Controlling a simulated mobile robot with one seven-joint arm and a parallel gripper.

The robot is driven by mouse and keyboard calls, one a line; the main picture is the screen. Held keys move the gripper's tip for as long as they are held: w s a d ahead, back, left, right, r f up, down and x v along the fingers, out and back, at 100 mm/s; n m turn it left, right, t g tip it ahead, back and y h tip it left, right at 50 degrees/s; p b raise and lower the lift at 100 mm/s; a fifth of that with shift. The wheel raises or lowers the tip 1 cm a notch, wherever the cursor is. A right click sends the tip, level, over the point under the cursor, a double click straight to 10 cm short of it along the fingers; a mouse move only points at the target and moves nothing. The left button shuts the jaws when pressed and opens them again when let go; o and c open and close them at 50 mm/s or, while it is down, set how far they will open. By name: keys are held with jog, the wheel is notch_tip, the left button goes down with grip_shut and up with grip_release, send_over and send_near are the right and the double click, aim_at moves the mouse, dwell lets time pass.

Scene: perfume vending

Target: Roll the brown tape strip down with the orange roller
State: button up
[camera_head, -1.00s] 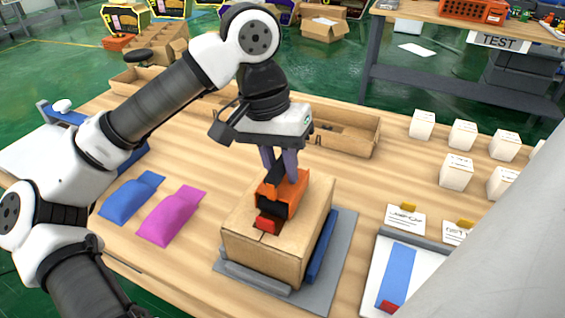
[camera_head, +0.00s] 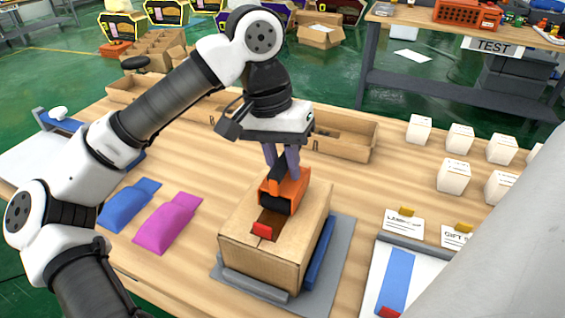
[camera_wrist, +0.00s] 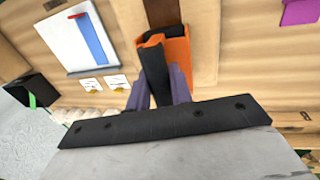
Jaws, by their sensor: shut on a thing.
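The orange roller (camera_head: 291,190) sits on top of the cardboard box (camera_head: 262,258), toward its far side. My gripper (camera_head: 283,168) is shut on the roller's dark handle from above. In the wrist view, the roller (camera_wrist: 177,50) lies between the purple fingers of my gripper (camera_wrist: 158,95). The brown tape strip (camera_head: 271,222) lies along the box top in front of the roller, with a red tab (camera_head: 262,230) at its near end. The roller covers part of the strip. I cannot tell whether the roller presses on it.
The box stands on a grey mat (camera_head: 340,262) with a blue side guide (camera_head: 320,250). Blue (camera_head: 128,205) and magenta (camera_head: 168,222) pouches lie to the left. Several white boxes (camera_head: 453,175) stand right. An open wooden tray (camera_head: 345,135) lies behind.

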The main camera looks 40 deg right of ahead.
jog(key=shift+r+p, duration=2.25)
jog(key=shift+r, duration=1.25)
jog(key=shift+f, duration=0.1)
